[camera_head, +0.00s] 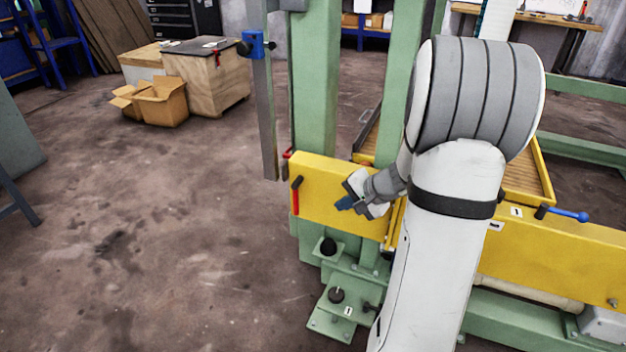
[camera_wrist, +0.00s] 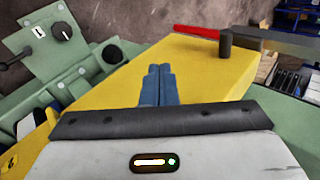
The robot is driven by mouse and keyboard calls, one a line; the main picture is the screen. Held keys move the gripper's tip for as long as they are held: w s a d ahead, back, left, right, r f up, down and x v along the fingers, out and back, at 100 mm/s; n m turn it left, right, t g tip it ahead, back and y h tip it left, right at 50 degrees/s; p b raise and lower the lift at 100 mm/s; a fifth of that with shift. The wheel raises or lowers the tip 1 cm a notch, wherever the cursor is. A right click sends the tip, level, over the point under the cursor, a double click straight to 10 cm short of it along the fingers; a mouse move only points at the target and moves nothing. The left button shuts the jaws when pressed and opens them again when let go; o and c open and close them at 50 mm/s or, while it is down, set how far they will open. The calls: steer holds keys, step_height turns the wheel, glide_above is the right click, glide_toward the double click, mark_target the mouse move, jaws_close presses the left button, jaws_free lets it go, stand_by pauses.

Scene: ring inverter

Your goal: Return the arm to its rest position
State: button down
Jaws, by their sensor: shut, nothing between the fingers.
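My gripper (camera_head: 346,203) is in front of the yellow beam (camera_head: 325,200) of the ring inverter, near its left end. In the wrist view its two blue fingers (camera_wrist: 159,86) lie side by side, closed with nothing between them, over the yellow panel (camera_wrist: 195,68). A red-handled lever (camera_head: 295,197) with a black knob is on the beam just left of my gripper. The lever also shows in the wrist view as a red bar (camera_wrist: 196,32) beside a black knob (camera_wrist: 225,43). My arm covers part of the machine's middle.
Green posts (camera_head: 315,85) rise behind the beam. A green bracket with a black knob (camera_head: 336,295) is low in front. A blue-handled lever (camera_head: 568,214) is on the right. A cardboard box (camera_head: 162,102) and wooden crate (camera_head: 205,80) stand back left. The left floor is clear.

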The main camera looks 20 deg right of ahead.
steer(key=s+a+r+n+g+h+p, duration=0.1)
steer(key=s+a+r+n+p, duration=0.2)
steer(key=r+p, duration=0.8)
steer(key=s+a+r+n+g+h+p, duration=0.2)
steer(key=s+a+r+n+p, duration=0.2)
steer(key=r, duration=1.3)
steer(key=s+a+r+n+g+h+p, duration=0.1)
steer(key=s+a+r+n+p, duration=0.3)
steer(key=s+a+r+p, duration=0.4)
steer(key=s+r+p, duration=0.5)
steer(key=r+p, duration=0.2)
steer(key=p, duration=0.4)
steer(key=shift+s+g+h, duration=0.3)
steer(key=shift+h, duration=0.1)
steer(key=shift+d, duration=0.15)
